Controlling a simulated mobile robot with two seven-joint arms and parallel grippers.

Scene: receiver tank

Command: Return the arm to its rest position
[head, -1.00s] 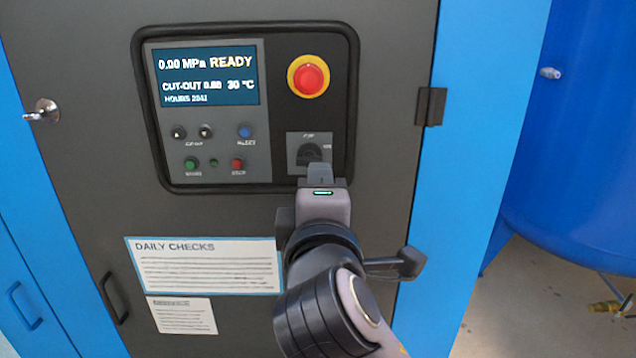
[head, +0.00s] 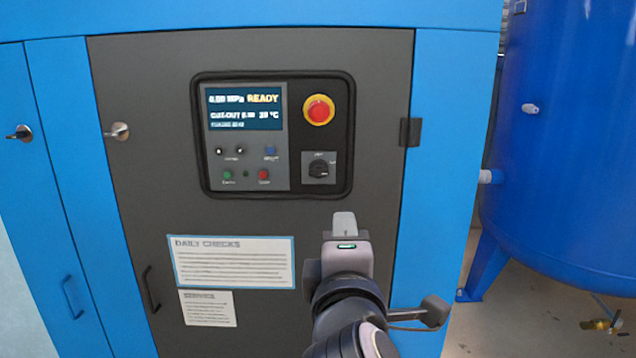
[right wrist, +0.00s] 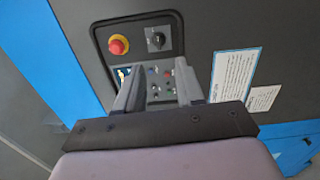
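My right gripper (head: 345,225) is in front of the dark cabinet door (head: 370,75), below the control panel (head: 297,188). In the right wrist view its two fingers (right wrist: 158,92) stand apart with nothing between them, and the panel shows through the gap. The black rotary switch (head: 319,169) is above the fingertips in the head view, clear of them. It also shows in the right wrist view (right wrist: 157,39). My left gripper is not in view.
The panel has a red emergency stop (head: 319,110) and a display (head: 244,107) reading READY. Two key handles (head: 118,131) stick out at the left. A blue tank (head: 570,150) stands at the right, with a brass valve (head: 605,325) low down.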

